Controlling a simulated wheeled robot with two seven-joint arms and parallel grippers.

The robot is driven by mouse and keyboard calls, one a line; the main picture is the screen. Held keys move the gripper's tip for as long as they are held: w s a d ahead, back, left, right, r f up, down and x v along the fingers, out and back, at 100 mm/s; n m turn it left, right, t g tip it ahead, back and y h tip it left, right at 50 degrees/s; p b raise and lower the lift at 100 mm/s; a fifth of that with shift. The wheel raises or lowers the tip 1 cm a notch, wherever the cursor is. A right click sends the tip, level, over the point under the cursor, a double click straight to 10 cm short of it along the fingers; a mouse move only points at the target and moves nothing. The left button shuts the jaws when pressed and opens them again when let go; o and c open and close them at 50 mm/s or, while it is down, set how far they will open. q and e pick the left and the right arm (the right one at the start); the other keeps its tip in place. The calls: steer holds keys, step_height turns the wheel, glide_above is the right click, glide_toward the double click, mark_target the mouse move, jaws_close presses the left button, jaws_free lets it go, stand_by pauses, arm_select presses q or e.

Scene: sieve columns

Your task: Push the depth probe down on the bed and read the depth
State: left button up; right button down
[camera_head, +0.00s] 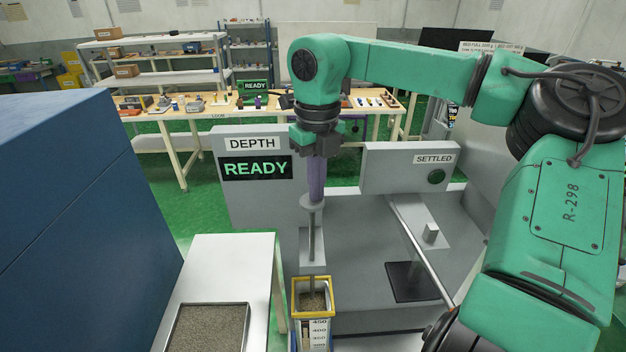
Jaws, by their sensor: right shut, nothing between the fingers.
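The depth probe has a purple handle (316,180), a grey collar and a thin rod that runs down toward the column. The column (297,283) has a yellow rim and a number scale on its front. The grainy bed (312,302) shows inside it; I cannot tell whether the rod tip touches the bed. My right gripper (317,152) points down with its fingers shut at the top of the purple handle, seemingly touching it. The depth panel (228,185) shows READY in green. My left gripper is not in view.
A grey panel marked SETTLED (380,175) with a dark green round lamp stands to the right. A tray of grainy material (244,312) lies at the front left, beside a large blue box (60,200). A workbench (200,110) with small items stands behind.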

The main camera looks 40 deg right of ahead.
mark_target(317, 209)
steer(key=shift+f+b, duration=1.9)
steer(key=shift+f, duration=0.8)
steer(key=shift+s, duration=0.1)
step_height(317, 209, up, 14)
steer(key=p, duration=1.1)
